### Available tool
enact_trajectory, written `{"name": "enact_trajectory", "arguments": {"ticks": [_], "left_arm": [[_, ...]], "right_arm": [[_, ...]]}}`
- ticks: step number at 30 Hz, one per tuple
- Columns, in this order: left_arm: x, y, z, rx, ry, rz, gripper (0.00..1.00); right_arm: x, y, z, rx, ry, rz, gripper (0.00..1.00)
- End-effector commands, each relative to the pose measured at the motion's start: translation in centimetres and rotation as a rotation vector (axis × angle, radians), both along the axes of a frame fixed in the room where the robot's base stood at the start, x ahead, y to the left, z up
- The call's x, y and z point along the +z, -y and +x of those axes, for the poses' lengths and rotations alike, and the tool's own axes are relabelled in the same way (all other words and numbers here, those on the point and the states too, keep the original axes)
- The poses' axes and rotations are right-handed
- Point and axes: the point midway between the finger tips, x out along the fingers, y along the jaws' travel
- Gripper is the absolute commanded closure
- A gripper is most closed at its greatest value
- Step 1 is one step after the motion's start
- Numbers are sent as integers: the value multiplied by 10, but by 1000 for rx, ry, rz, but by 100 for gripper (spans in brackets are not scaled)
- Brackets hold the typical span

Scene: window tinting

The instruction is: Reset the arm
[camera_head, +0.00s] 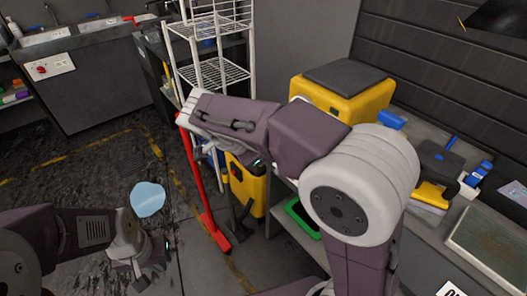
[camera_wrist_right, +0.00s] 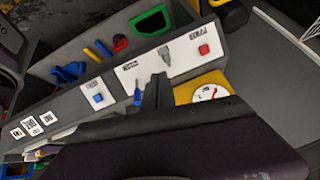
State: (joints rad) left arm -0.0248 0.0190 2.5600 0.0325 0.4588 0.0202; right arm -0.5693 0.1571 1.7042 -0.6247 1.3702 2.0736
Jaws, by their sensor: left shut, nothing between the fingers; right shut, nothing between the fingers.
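My left arm (camera_head: 85,230) reaches in from the lower left in the head view. Its gripper (camera_head: 150,258) is low over the dark floor, shut and empty. My right arm (camera_head: 345,190) fills the middle and right of the head view, bent with its forearm pointing to the upper left. The right gripper is hard to make out in the head view. In the right wrist view its dark fingers (camera_wrist_right: 158,92) are shut with nothing between them, in front of a grey panel.
A light blue puddle-like patch (camera_head: 147,199) lies on the floor. A white wire rack (camera_head: 215,72), a red upright bar (camera_head: 197,180) and a yellow machine (camera_head: 340,95) stand near my right arm. The workbench (camera_head: 450,235) is at right. The grey panel (camera_wrist_right: 75,110) carries labels and tools.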

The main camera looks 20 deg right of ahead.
Motion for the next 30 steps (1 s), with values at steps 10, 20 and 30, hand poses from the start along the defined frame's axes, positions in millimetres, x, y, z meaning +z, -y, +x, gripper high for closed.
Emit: {"name": "enact_trajectory", "arguments": {"ticks": [10,20,30], "left_arm": [[32,0,0,0,0,0,100],[88,0,0,0,0,0,100],[89,0,0,0,0,0,100]], "right_arm": [[31,50,-4,-136,-8,-2,100],[-48,89,-115,165,-468,299,100],[-101,46,-126,1120,-494,280,100]]}}
